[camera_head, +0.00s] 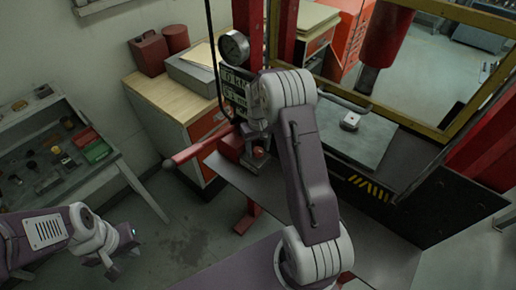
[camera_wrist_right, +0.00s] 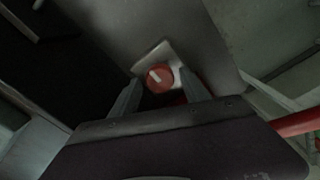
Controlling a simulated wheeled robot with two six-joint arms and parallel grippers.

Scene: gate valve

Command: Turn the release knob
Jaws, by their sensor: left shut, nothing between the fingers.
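The release knob (camera_wrist_right: 160,77) is round and red with a pale bar across its face, set on a light square plate in the right wrist view. In the head view it is a small red spot (camera_head: 258,153) beside the end of my right arm. My right gripper (camera_wrist_right: 159,80) is open, with one finger on each side of the knob and visible gaps. Whether the fingertips reach past the knob's face is unclear. My left gripper (camera_head: 122,250) is at the lower left in the head view, shut and empty, far from the knob.
A red lever bar (camera_head: 195,150) sticks out left of the knob. A pressure gauge (camera_head: 234,47) and a wooden-topped cabinet (camera_head: 165,95) stand behind. A parts rack (camera_head: 55,150) is at the left. The yellow-framed press (camera_head: 420,120) stands at the right.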

